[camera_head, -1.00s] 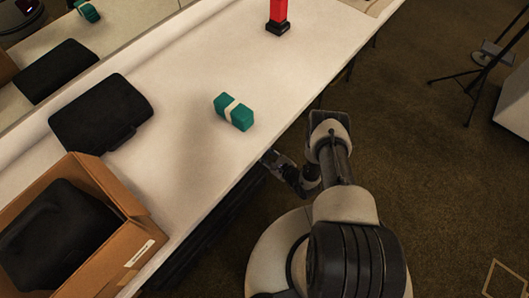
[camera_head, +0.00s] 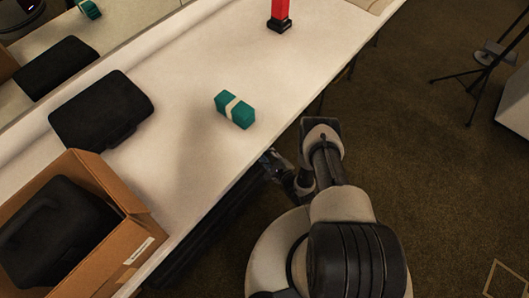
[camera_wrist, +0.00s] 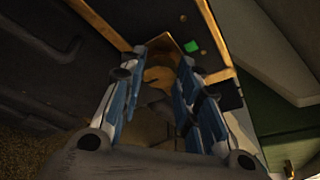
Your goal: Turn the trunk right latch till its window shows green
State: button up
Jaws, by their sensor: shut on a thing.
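The trunk (camera_wrist: 95,40) is a dark case with brass edging, seen close up in the wrist view. A brass latch (camera_wrist: 158,76) on it lies between my fingers, partly hidden by them. A small bright green window (camera_wrist: 191,47) shows just above and right of the latch. My gripper (camera_wrist: 160,66) is shut on the latch, with one blue-padded finger on each side. In the head view, my gripper (camera_head: 270,160) is mostly hidden at the table's front edge, and the trunk's latch cannot be made out there.
The white table (camera_head: 185,165) overhangs my gripper. On it are a green block with a pale band (camera_head: 234,109), a black case (camera_head: 101,110), a cardboard box (camera_head: 125,195) holding another dark case, and a red object (camera_head: 279,12). A tripod (camera_head: 482,75) stands on open carpet at right.

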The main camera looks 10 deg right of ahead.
jog(key=o, duration=1.1)
jog(key=v, duration=1.2)
jog(key=shift+f, duration=0.1)
